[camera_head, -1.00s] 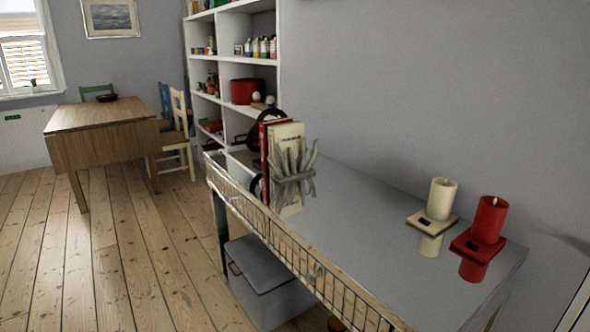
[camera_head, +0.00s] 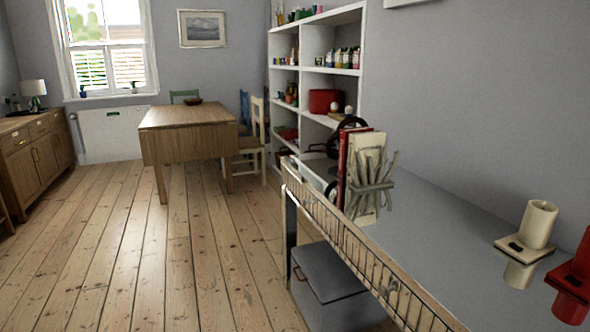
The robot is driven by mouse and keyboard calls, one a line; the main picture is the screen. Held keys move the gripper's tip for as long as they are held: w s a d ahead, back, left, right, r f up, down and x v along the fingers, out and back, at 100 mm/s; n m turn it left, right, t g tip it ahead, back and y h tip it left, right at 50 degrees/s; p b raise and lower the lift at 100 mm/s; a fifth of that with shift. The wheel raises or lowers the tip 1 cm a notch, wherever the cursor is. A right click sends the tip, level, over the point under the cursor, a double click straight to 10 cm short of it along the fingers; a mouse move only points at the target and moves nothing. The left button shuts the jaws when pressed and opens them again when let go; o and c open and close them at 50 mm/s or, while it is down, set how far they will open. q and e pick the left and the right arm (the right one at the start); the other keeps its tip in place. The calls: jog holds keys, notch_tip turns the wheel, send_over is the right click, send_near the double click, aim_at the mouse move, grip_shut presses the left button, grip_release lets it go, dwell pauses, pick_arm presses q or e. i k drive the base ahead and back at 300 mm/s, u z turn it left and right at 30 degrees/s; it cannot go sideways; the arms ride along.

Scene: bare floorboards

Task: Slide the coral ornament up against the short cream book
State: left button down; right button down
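The grey, branching coral ornament (camera_head: 374,182) stands on the shiny grey side table (camera_head: 435,218), right in front of the short cream book (camera_head: 370,142). It covers much of the book's lower part. I cannot tell whether the two touch. The cream book stands upright beside a taller red book (camera_head: 346,160). Neither of my grippers shows in the head view.
A cream candle (camera_head: 537,225) and a red candle (camera_head: 577,285) stand on the table at the right. A wire rail (camera_head: 350,240) runs along its front edge. A grey lidded box (camera_head: 330,280) is underneath. The floorboards (camera_head: 170,265) at left are clear.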

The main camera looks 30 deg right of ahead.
aim_at(374, 183)
jog(key=u, duration=0.15)
jog(key=i, duration=1.55)
jog(key=z, duration=1.75)
